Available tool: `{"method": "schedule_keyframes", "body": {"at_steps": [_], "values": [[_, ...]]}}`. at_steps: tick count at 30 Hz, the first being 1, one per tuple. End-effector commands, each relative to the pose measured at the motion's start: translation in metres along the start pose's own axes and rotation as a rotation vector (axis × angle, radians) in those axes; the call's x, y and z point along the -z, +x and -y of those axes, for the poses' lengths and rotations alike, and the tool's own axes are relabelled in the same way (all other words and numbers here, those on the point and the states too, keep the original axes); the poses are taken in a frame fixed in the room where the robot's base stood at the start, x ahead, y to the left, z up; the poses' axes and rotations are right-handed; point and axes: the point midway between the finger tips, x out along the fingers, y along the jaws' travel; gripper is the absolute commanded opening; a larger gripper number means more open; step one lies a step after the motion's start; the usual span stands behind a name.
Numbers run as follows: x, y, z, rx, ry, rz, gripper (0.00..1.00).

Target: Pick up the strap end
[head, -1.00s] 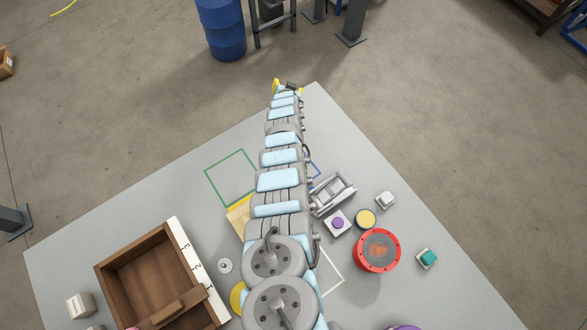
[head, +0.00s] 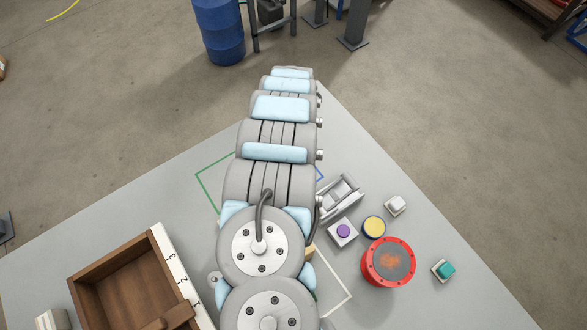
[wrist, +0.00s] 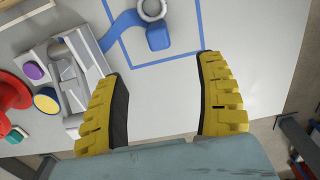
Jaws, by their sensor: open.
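In the wrist view, a blue strap (wrist: 122,27) runs from a grey metal ratchet-like device (wrist: 75,62) towards a grey ring (wrist: 152,8) at the top edge. A blue block-like end piece (wrist: 158,38) lies just below the ring, inside a blue outline on the table. My gripper (wrist: 162,66) is open and empty, its yellow fingers to either side of and below the blue end piece, apart from it. In the head view my arm hides the gripper and the strap; the grey device (head: 340,198) shows right of the arm.
A purple button (head: 343,230), a yellow-topped button (head: 374,226) and a red round part (head: 388,262) stand near the device. A teal button (head: 445,270) is further right. A wooden box (head: 130,285) is at left. The table's right side is mostly clear.

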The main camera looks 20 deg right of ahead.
Motion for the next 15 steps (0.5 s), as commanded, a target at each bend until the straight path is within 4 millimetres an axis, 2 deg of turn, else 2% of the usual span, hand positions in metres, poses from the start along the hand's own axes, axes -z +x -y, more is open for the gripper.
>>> {"method": "schedule_keyframes", "body": {"at_steps": [15], "values": [[0.000, 0.066, -0.002, -0.002, 0.001, 0.000, 0.72]]}}
